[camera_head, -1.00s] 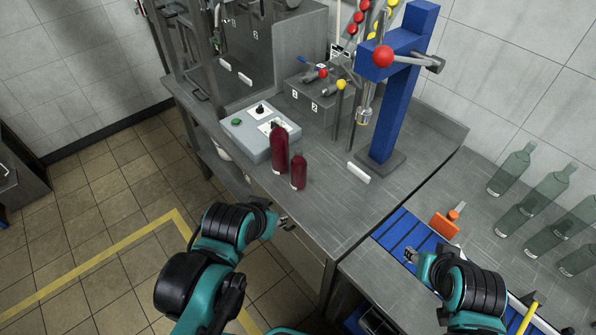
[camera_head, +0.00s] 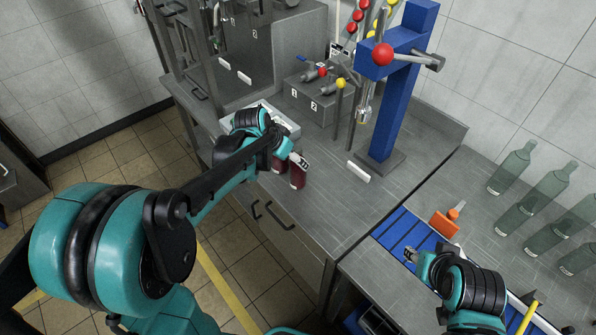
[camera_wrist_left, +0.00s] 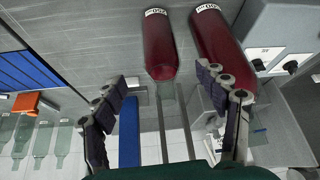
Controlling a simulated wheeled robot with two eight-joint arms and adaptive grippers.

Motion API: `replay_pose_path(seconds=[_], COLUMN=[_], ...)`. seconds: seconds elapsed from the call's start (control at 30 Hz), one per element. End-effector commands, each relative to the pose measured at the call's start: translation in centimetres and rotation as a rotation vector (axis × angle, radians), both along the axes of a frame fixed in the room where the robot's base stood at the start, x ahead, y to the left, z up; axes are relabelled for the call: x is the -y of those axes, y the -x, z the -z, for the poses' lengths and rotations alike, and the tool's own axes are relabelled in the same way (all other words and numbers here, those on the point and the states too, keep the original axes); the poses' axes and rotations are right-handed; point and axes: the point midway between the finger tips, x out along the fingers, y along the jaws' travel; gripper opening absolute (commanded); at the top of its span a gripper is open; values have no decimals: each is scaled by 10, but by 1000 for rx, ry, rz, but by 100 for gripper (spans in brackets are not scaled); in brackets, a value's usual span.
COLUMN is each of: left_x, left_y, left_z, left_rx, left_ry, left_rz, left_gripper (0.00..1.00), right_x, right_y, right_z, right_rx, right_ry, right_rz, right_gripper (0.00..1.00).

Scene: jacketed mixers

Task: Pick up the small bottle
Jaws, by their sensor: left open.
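The small dark red bottle (camera_head: 298,178) stands upright near the bench's front edge, its top partly covered by my left gripper (camera_head: 290,160). It also shows in the left wrist view (camera_wrist_left: 160,45), lined up with the gap between my open, empty left fingers (camera_wrist_left: 165,82). I cannot tell whether the fingers reach around it. The taller red bottle (camera_wrist_left: 220,40) stands close beside it, near the right finger in the wrist view; in the head view my gripper hides most of it. My right gripper (camera_head: 414,257) is over the blue mat at right, its jaw state unclear.
A grey control box (camera_head: 290,122) stands behind my left gripper. A blue press column (camera_head: 392,105) rises to the right of the bottles. Several clear green bottles (camera_head: 514,167) stand at far right.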

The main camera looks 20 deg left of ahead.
Motion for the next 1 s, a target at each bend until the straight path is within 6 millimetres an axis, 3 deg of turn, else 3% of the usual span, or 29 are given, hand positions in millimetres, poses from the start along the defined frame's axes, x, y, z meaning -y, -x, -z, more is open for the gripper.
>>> replay_pose_path(seconds=[0.53,0.8,1.0], left_x=[11,12,12], left_y=[-33,-35,-35], left_z=[61,63,63], left_rx=[0,0,0], left_ry=[1,0,0], left_rz=[0,-1,-1], left_gripper=[73,73,20], right_x=[0,0,0], right_y=[0,0,0], right_z=[34,33,33], right_rx=[0,0,0], right_ry=[0,0,0], right_rz=[0,0,0], right_gripper=[40,40,40])
